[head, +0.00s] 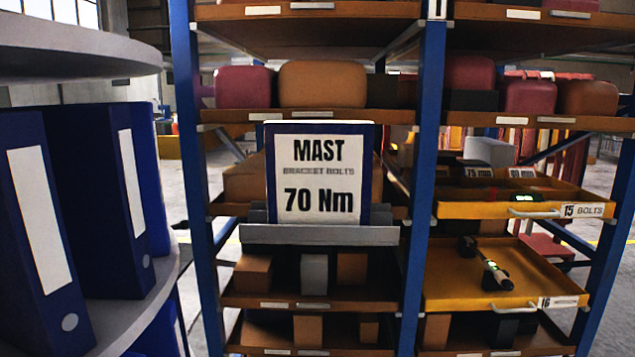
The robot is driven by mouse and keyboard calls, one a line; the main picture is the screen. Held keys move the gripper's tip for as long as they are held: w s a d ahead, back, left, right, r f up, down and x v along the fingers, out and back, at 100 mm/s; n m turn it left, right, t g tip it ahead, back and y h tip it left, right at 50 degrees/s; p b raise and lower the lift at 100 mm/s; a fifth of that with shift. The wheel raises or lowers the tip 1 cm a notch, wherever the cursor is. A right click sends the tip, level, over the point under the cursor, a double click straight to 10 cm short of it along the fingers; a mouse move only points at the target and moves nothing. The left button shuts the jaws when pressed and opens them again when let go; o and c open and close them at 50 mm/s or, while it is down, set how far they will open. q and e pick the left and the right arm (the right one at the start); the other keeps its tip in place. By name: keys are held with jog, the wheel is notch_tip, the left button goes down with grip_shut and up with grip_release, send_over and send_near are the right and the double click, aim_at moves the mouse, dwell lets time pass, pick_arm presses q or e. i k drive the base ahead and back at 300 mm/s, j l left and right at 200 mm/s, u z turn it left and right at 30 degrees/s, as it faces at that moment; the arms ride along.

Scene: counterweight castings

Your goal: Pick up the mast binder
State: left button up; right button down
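A blue-edged binder or board (270,190) stands upright in the middle of the head view. Its white face reads "MAST BRACKET BOLTS 70 Nm". It rests on a grey ledge (320,235) in front of the shelf rack. Blue binders stand at the left on a round grey shelf: a near one (75,290) and another behind it (110,220). Their white spine labels show no readable text, so I cannot tell whether one is the mast binder. Neither of my grippers is in view.
A blue rack post (425,180) stands right of the sign. Open orange drawers (500,205) marked 15 and 16 jut out at the right; the lower one (450,292) holds a tool (495,275). The round shelf (150,305) has its edge close at the left.

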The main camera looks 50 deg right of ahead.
aim_at(319, 173)
jog(key=z, duration=1.7)
jog(key=i+l, duration=0.25)
jog(key=i, duration=0.25)
jog(key=i+l+z, duration=0.1)
jog(key=i+l, duration=0.15)
jog(key=i, duration=0.3)
